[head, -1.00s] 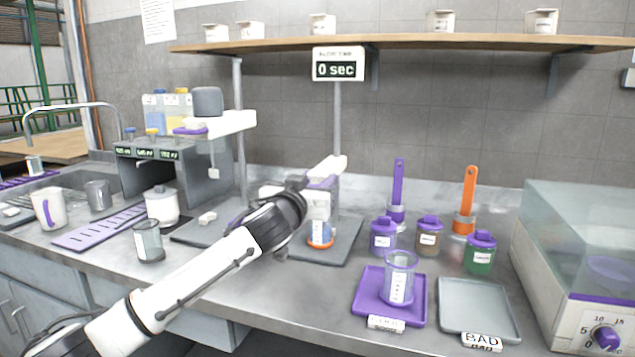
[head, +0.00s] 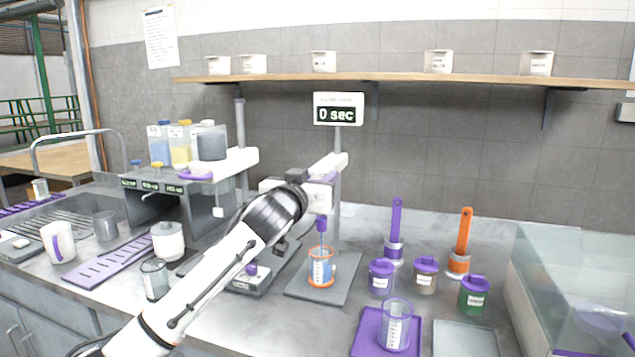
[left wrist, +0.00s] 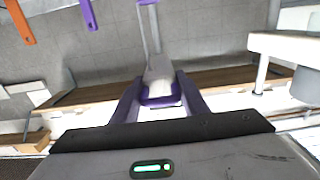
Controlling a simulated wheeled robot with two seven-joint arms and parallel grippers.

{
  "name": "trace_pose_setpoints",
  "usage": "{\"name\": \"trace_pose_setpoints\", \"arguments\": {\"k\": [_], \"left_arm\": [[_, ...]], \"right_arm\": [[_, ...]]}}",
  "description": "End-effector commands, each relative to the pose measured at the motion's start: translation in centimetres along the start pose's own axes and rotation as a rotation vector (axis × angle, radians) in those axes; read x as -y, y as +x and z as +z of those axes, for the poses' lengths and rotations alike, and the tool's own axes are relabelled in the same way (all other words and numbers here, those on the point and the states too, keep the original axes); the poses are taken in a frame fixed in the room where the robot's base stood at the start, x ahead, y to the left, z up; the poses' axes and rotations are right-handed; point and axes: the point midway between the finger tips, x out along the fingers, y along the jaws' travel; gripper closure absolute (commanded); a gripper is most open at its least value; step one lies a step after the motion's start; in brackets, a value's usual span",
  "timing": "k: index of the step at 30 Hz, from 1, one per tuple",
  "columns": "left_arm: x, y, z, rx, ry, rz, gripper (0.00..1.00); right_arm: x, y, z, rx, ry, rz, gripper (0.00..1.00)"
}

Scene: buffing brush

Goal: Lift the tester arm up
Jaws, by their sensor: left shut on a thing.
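The tester arm (head: 330,164) is white with purple parts and sits on a vertical pole under a display reading "0 sec". My left gripper (head: 314,182) is at its front end. In the left wrist view, the purple fingers (left wrist: 160,103) are shut on the white and purple end of the tester arm (left wrist: 160,78). A purple stirrer-like probe (head: 321,223) hangs below the arm, its thin rod reaching down to a glass beaker (head: 320,268) with an orange ring. The beaker stands on the tester's grey base plate (head: 345,276). My right gripper is not in view.
To the right are purple (head: 396,225) and orange (head: 464,240) brushes, several lidded jars and a beaker on a purple tray (head: 368,325). A second stand with bottles (head: 212,143) is to the left. A wooden shelf (head: 400,78) runs above.

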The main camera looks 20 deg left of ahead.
Motion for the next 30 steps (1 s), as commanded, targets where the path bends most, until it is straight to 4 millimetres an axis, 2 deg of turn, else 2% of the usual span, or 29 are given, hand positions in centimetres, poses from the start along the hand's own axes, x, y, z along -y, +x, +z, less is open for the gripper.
{"name": "trace_pose_setpoints", "arguments": {"k": [1, 10, 11, 12, 23, 26, 30], "left_arm": [[-0.4, -0.1, -0.7, -0.007, -0.002, 0.009, 1.0], [-0.4, -0.1, -0.9, -0.013, -0.002, 0.01, 1.0], [-0.4, -0.1, -0.9, -0.014, -0.002, 0.01, 0.56], [-0.4, -0.1, -0.9, -0.014, -0.002, 0.009, 0.51], [-0.2, -0.3, -0.5, -0.006, 0.0, 0.005, 0.51], [-0.1, -1.1, -0.3, -0.005, 0.0, 0.004, 0.51], [-0.2, -3.3, -0.3, -0.007, -0.001, 0.006, 0.51]], "right_arm": [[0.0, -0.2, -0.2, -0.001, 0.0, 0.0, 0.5], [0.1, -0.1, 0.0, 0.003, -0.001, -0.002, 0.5], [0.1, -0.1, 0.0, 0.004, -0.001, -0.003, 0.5], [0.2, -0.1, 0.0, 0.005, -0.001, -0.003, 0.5], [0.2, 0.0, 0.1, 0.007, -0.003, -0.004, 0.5], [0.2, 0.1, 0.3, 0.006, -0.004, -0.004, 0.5], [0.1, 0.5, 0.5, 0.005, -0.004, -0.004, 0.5]]}}
